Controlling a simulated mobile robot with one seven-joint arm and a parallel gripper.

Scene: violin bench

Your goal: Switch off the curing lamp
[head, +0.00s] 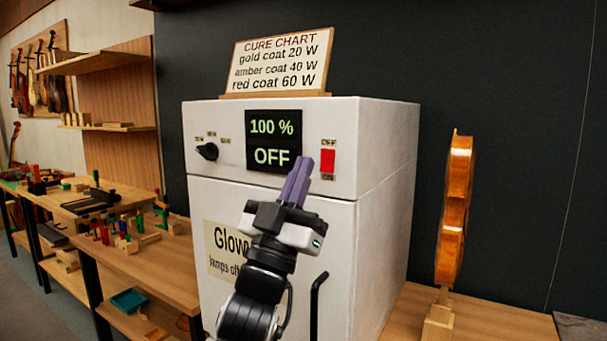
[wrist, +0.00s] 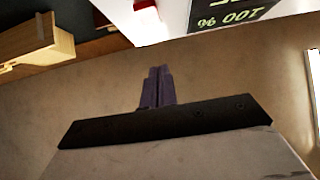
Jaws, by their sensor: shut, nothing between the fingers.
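The curing lamp is a white cabinet (head: 385,170) on the bench. Its display (head: 273,140) reads "100 %" and "OFF"; part of it also shows upside down in the wrist view (wrist: 228,14). A red rocker switch (head: 328,161) sits right of the display, with small labels above and below it. A black knob (head: 208,151) is on the left of the panel. My gripper (head: 299,172), with purple fingers, is shut and empty in front of the panel, just left of the switch in the head view. Its shut fingers also show in the wrist view (wrist: 157,86). Whether they touch the panel I cannot tell.
A cure chart sign (head: 279,62) stands on top of the cabinet. A violin body (head: 455,210) stands upright on a wooden stand to the right. A black door handle (head: 317,300) sticks out below the panel. Benches with tools (head: 120,225) are at left.

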